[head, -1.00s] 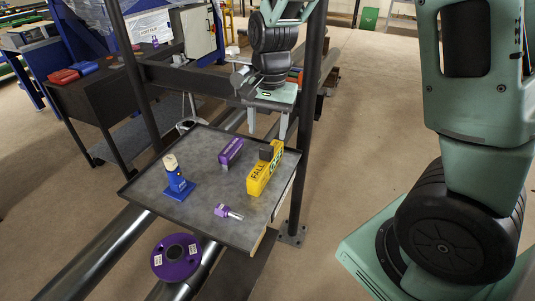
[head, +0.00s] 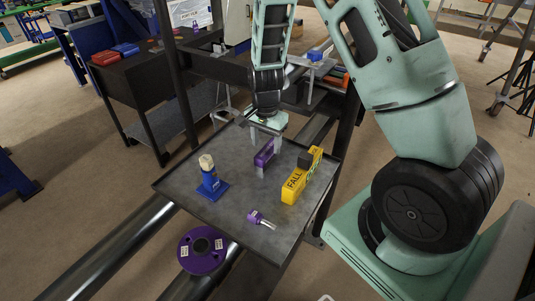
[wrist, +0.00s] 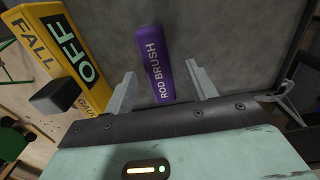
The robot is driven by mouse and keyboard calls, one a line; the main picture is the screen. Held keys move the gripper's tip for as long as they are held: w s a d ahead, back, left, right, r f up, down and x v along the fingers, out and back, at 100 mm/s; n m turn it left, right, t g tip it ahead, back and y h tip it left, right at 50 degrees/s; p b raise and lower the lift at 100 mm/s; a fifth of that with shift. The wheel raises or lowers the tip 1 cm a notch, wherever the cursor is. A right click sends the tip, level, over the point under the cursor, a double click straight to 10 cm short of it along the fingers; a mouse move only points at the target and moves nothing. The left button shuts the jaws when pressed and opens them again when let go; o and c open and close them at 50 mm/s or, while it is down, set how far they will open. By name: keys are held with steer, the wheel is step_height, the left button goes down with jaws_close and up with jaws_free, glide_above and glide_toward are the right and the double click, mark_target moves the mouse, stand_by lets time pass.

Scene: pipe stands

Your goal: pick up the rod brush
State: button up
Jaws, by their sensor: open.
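The rod brush (head: 263,157) is a purple block with white lettering near the far edge of the grey tray (head: 232,215). It also shows in the wrist view (wrist: 153,63), with its "ROD BRUSH" lettering readable. My gripper (head: 264,136) is over the far side of the tray, close to the rod brush. In the wrist view, the two fingers of my gripper (wrist: 161,71) are spread apart, one on each side of the brush's near part. A gap shows on both sides. I cannot tell how far above the brush the fingertips are.
A yellow block (head: 294,186) lettered "FALL" with a dark piece (head: 305,160) stands right of the brush. A blue stand with a cream top (head: 210,180) is at left. A small purple tool (head: 260,218) lies nearer. A dark post (head: 345,135) rises beside the tray.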

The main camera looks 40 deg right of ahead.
mark_target(267, 149)
steer(key=shift+s+f+p, duration=0.1)
steer(key=shift+f+p, duration=0.55)
steer(key=shift+f, duration=1.85)
steer(key=c, duration=1.1)
